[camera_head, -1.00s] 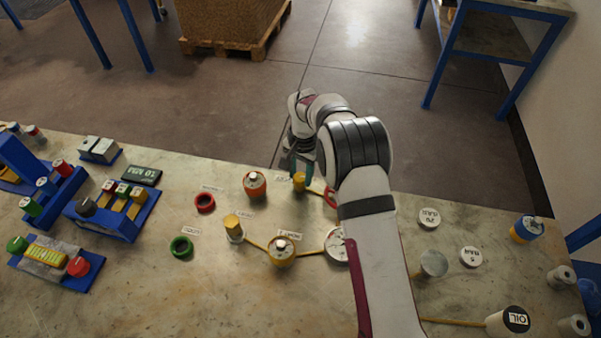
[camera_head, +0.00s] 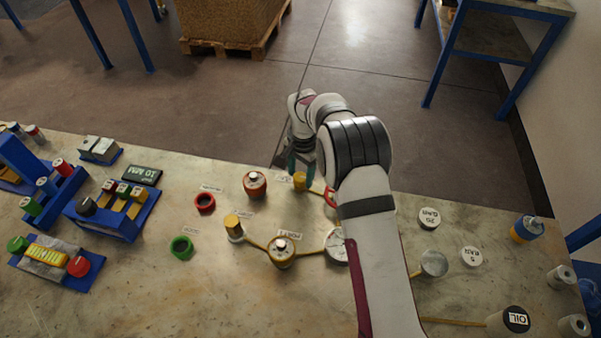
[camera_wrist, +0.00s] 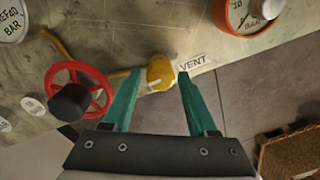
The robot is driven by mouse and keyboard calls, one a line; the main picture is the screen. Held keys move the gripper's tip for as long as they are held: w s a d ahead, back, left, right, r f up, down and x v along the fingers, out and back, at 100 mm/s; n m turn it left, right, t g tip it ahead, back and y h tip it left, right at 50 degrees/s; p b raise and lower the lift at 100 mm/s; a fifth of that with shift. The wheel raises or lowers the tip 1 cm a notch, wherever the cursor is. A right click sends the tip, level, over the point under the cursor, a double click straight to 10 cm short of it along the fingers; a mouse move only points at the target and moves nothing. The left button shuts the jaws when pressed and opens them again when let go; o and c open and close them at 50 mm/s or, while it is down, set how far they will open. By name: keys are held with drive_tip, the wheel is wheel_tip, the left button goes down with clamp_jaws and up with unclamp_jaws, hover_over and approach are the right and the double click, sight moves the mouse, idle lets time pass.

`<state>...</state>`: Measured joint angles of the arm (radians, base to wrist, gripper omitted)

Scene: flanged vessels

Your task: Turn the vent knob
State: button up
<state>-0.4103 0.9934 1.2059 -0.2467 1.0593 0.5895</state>
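The yellow vent knob (camera_wrist: 160,73) sits at the table's far edge beside a label reading VENT (camera_wrist: 192,63). In the wrist view my gripper (camera_wrist: 158,76) is open, with one teal finger on each side of the knob. The fingertips reach about level with the knob, and gaps show on both sides; I see no clear contact. In the head view the knob (camera_head: 299,181) is partly hidden behind my gripper (camera_head: 300,170), which points down over it.
A red handwheel (camera_wrist: 76,90) with a dark hub stands left of the gripper in the wrist view. An orange-rimmed gauge (camera_wrist: 249,14) is at the upper right.

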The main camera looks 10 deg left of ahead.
sight(303, 178)
drive_tip(key=shift+o, duration=0.8)
wheel_tip(303, 178, up, 16)
drive_tip(key=shift+s+d, duration=0.15)
drive_tip(key=shift+d, duration=0.2)
drive_tip(key=shift+f, duration=0.1)
drive_tip(key=s+d+r, duration=0.6)
drive_tip(key=s+d, duration=0.2)
drive_tip(key=s+d+f, duration=0.1)
drive_tip(key=s+d, duration=0.2)
drive_tip(key=s, duration=0.5)
drive_tip(key=s+d+f, duration=0.1)
drive_tip(key=s+d, duration=0.2)
drive_tip(key=s, duration=0.6)
drive_tip(key=s+d+f+y, duration=0.1)
drive_tip(key=s+d, duration=0.2)
drive_tip(key=s, duration=0.6)
drive_tip(key=shift+s+d+f, duration=0.15)
